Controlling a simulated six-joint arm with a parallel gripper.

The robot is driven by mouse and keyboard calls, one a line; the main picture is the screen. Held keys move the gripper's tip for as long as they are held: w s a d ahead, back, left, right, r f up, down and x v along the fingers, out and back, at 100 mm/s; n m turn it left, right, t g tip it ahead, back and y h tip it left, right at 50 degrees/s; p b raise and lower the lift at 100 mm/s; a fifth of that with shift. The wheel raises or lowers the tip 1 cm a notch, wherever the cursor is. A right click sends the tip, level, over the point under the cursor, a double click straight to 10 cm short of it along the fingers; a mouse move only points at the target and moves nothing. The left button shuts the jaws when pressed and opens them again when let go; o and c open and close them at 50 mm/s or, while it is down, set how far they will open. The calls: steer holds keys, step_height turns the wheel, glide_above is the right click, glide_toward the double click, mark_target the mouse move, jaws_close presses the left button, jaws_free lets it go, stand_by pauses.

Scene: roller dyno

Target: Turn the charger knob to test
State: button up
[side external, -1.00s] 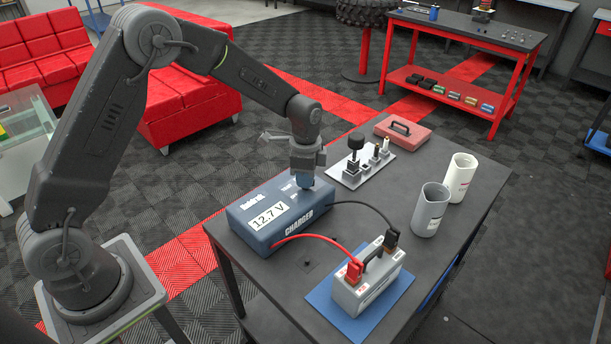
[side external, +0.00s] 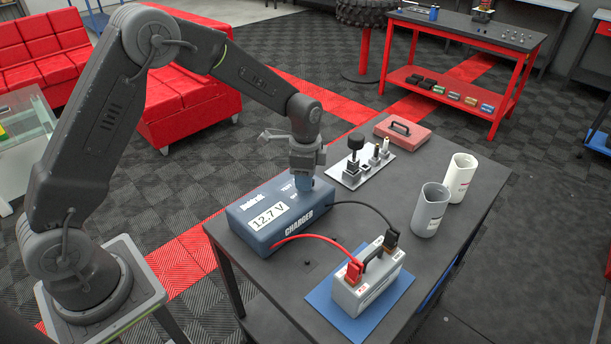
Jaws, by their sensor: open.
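The blue charger (side external: 262,232) sits on the dark table, and its display reads 12.7 V. Small white labels are on its top beside my gripper; they look like TEST and OFF. My gripper (side external: 303,182) points down at the charger's top right part, at or just above the surface. It is open. The knob is not clearly visible; my gripper hides that spot, so I cannot tell where it points or whether the fingers touch it. A red and a black cable run from the charger to the grey battery (side external: 366,290).
The battery stands on a blue mat (side external: 325,305). A plate with posts (side external: 350,178) and a red case (side external: 402,133) lie behind the charger. A grey jug (side external: 430,211) and a white jug (side external: 459,179) stand at the right.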

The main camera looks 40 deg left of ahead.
step_height(320, 180, up, 14)
steer(key=shift+f, duration=0.25)
stand_by(0.3)
steer(key=s+r+n+t, duration=0.1)
steer(key=s+r+n, duration=0.2)
steer(key=s+r, duration=0.35)
steer(key=s+n+t, duration=0.4)
steer(key=s+n, duration=0.4)
steer(key=s, duration=1.2)
steer(key=shift+s+d+r+t, duration=0.2)
steer(key=shift+s+r+t, duration=0.15)
steer(key=shift+r, duration=0.1)
